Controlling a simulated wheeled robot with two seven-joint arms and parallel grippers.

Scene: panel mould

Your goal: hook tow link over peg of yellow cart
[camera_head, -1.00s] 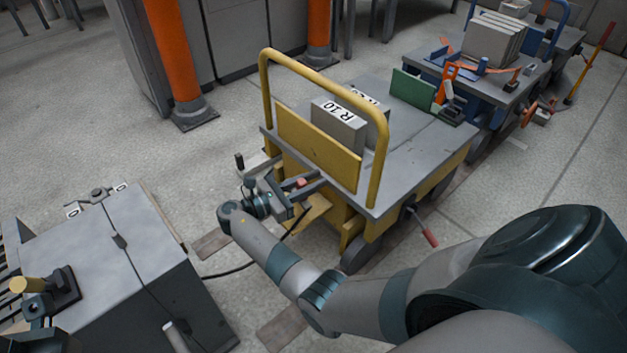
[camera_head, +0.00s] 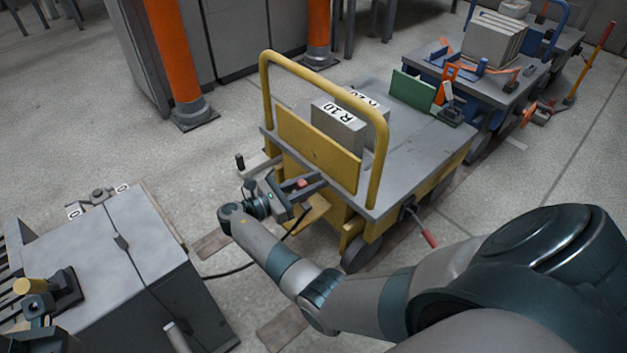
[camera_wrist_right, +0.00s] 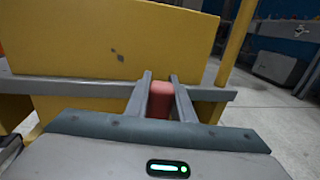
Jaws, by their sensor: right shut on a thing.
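The yellow cart (camera_head: 318,150) stands in the middle of the head view, with a yellow push rail and a grey deck. A short dark upright peg (camera_head: 240,161) shows at the left end of a grey bar (camera_head: 263,164) near the cart's near end. My right gripper (camera_head: 310,184) is low beside that end, shut on a small red grip (camera_head: 301,183). In the right wrist view the red grip (camera_wrist_right: 161,98) sits between the two fingers, in front of the cart's yellow panel (camera_wrist_right: 110,40). I cannot make out the tow link's shape or whether it touches the peg.
A grey machine (camera_head: 110,250) stands at the lower left, and a dark cable runs on the floor between it and the cart. A red-handled lever (camera_head: 428,237) sticks out from the cart's side. A blue cart (camera_head: 480,75) stands behind. Open floor lies at the right.

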